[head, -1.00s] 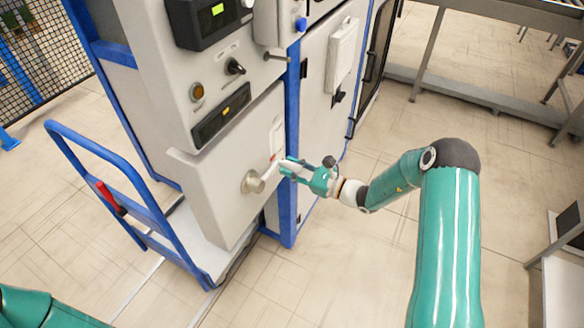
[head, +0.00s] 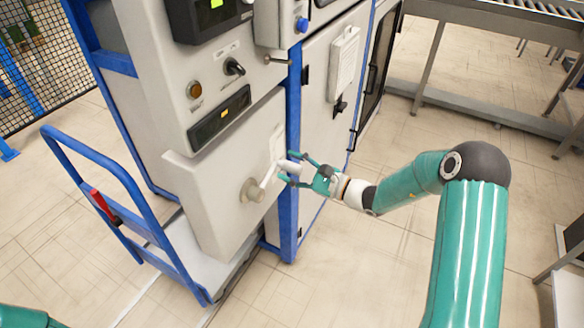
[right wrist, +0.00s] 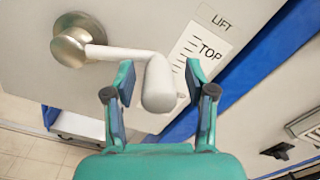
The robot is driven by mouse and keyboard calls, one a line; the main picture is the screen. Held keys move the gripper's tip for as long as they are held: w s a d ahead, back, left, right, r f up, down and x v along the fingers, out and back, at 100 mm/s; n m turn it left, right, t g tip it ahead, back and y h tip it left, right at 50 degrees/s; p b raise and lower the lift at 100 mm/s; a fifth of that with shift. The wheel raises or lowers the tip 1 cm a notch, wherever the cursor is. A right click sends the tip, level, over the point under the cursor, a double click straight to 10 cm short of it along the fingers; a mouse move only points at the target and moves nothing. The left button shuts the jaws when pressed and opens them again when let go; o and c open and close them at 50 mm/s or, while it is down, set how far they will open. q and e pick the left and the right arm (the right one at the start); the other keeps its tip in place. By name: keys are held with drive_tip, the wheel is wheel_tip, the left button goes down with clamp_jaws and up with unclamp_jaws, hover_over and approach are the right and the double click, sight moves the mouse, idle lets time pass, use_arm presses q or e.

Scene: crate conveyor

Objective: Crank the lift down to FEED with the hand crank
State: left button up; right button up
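The hand crank is on the pale front panel of the machine. Its round metal hub (head: 252,190) also shows in the right wrist view (right wrist: 70,42). The crank arm runs right from the hub to a whitish handle (right wrist: 159,85). My right gripper (right wrist: 158,92) is open, with one finger on each side of the handle. Visible gaps separate the fingers from it. In the head view the right gripper (head: 292,169) reaches the crank from the right. A label reading LIFT (right wrist: 221,18) and a scale marked TOP (right wrist: 207,50) are beside the crank. FEED is not readable. My left gripper is out of view.
A blue trolley frame (head: 85,140) with a red grip (head: 101,203) stands left of the panel. A blue post (head: 294,130) runs close behind the right gripper. A selector knob (head: 235,67) and display (head: 222,117) are above.

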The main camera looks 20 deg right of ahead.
drive_tip(key=v, duration=1.2)
idle(1.6)
